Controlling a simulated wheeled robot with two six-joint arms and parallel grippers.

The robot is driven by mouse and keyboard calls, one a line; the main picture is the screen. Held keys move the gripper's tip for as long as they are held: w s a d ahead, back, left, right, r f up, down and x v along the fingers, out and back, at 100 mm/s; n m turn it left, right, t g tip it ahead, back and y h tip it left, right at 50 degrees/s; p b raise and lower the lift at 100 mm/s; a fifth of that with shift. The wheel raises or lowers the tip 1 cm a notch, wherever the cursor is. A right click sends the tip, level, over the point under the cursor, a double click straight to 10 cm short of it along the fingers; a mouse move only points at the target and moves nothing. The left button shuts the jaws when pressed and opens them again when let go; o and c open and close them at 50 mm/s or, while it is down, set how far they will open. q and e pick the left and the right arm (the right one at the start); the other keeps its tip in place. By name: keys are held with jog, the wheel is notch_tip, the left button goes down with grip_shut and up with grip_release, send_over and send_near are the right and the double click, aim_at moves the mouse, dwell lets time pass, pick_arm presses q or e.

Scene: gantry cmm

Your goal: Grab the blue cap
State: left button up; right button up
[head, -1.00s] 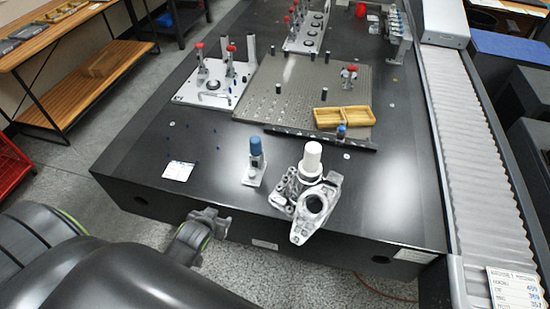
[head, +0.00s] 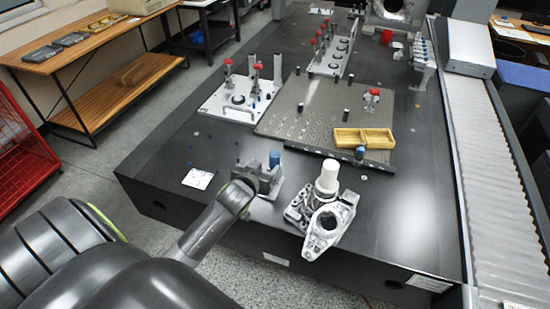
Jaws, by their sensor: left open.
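The blue cap (head: 275,158) sits on top of a small grey stand near the front edge of the dark table (head: 400,230). My left gripper (head: 268,177) is open and close to the stand, just below and left of the cap in the picture. The gripper covers much of the stand's front, and I cannot tell whether it touches the cap. My right gripper is not in the head view.
A metal casting (head: 322,235) with a white cylinder (head: 329,176) stands just right of the cap. A white card (head: 198,179) lies to the left. A perforated plate (head: 300,123) with a yellow tray (head: 363,139) and a clamp fixture (head: 240,98) lie behind.

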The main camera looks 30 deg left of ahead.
aim_at(273, 159)
pick_arm(q)
jog(key=x, duration=0.4)
jog(key=shift+d+p+x, duration=0.15)
jog(key=shift+p+x, duration=0.05)
jog(key=shift+x, duration=0.8)
jog(key=shift+d+p+x, duration=0.15)
jog(key=shift+p+x, duration=0.05)
jog(key=shift+x, duration=1.65)
jog(key=c, duration=1)
jog(key=shift+c, duration=0.2)
